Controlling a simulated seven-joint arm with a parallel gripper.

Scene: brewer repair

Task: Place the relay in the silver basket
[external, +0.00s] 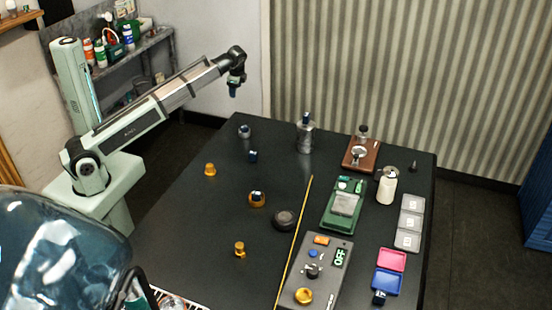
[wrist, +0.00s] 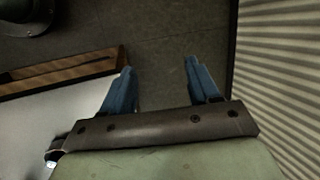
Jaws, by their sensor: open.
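My gripper (external: 233,92) is raised beyond the table's far left corner, away from the objects. In the wrist view my gripper's blue fingers (wrist: 160,66) are spread apart with nothing between them. A small silver round piece (external: 244,132), which may be the silver basket, stands near the far left of the table with something dark at its top. A small dark blue block (external: 253,156), possibly the relay, sits just in front of it. I cannot tell which is the relay.
A silver canister (external: 305,138) stands at the table's back, with a wooden board (external: 361,154) to its right. A green scale (external: 342,210), a grey control panel (external: 316,274) reading OFF and coloured trays (external: 391,259) fill the right side. A yellow rod (external: 294,240) divides the table.

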